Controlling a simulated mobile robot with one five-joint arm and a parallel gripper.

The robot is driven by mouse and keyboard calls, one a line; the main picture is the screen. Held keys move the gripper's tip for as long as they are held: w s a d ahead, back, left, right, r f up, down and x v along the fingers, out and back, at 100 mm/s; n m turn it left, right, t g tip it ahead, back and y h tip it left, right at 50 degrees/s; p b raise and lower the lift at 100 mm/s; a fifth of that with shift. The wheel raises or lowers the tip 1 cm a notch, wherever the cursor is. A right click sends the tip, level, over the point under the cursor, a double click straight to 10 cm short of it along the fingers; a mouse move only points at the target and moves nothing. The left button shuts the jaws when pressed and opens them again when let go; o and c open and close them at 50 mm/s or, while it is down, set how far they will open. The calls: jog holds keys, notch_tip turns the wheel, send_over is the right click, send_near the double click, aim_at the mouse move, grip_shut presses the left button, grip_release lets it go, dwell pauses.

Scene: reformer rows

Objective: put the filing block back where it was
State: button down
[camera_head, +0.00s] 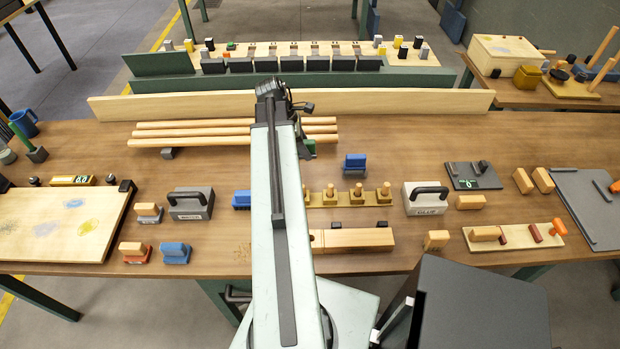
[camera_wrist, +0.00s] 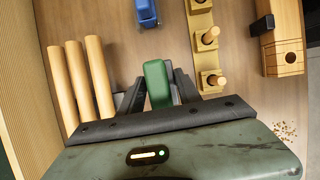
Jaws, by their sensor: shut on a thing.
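My gripper (camera_wrist: 157,92) is shut on a green block (camera_wrist: 157,78), with a dark finger on each side of it. A grey part shows beside the block, but I cannot tell if it belongs to it. In the head view my arm hides most of the gripper; a bit of the green block (camera_head: 309,147) shows at its right. The held block is over the table between the wooden rods (camera_head: 190,133) and the peg rail (camera_head: 330,199). I cannot tell whether it touches the table. No label marks any block as the filing block.
A blue block (camera_head: 355,163) stands right of my gripper. Grey boxes with black handles (camera_head: 190,205) (camera_head: 427,199) flank the peg rail. A long wooden block (camera_head: 350,238) lies in front. A pale board (camera_head: 290,104) edges the table's back. Bare tabletop (camera_head: 420,145) lies at the right rear.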

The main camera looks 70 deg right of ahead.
aim_at(315, 173)
jog(key=shift+s+d+f, duration=0.2)
jog(key=shift+d+f, duration=0.05)
jog(key=shift+d, duration=0.25)
jog(key=shift+s+d+f, duration=0.2)
jog(key=shift+d+f, duration=0.05)
jog(key=shift+d, duration=0.25)
jog(key=shift+s+m, duration=0.2)
jog(key=shift+m, duration=0.1)
notch_tip(315, 173, down, 10)
jog(key=b, duration=1)
jog(key=shift+f, duration=0.1)
jog(key=shift+r, duration=0.25)
jog(key=shift+f, duration=0.2)
jog(key=c, duration=0.8)
grip_release()
jog(key=shift+c, duration=0.2)
jog(key=shift+r, duration=0.15)
